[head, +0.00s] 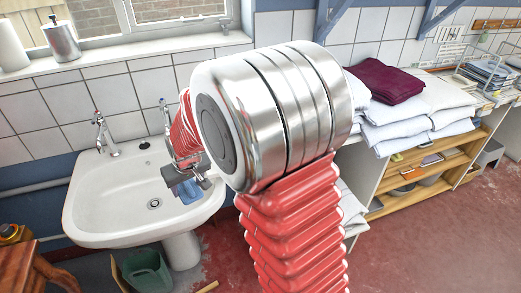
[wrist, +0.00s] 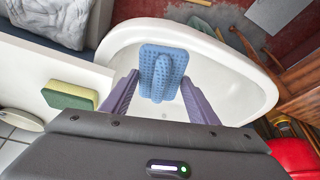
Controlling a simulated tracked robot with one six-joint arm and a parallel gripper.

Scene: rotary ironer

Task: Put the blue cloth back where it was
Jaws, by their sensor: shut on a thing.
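The blue cloth (wrist: 163,72) is a small textured piece with a raised fold down its middle. In the wrist view it sits between the two purple fingers of my gripper (wrist: 161,82), which is shut on it. The white sink (wrist: 240,85) lies below the cloth. In the head view my gripper (head: 188,186) is over the right part of the sink (head: 88,212), and a bit of the blue cloth (head: 188,193) shows under it. My arm hides the area to the right of the sink.
A green and yellow sponge (wrist: 70,96) lies on a white surface beside the sink. A tap (head: 102,135) stands at the sink's back left. A green bucket (head: 147,272) is on the floor below. A purple cloth (head: 385,80) tops folded white linen (head: 420,120) at right.

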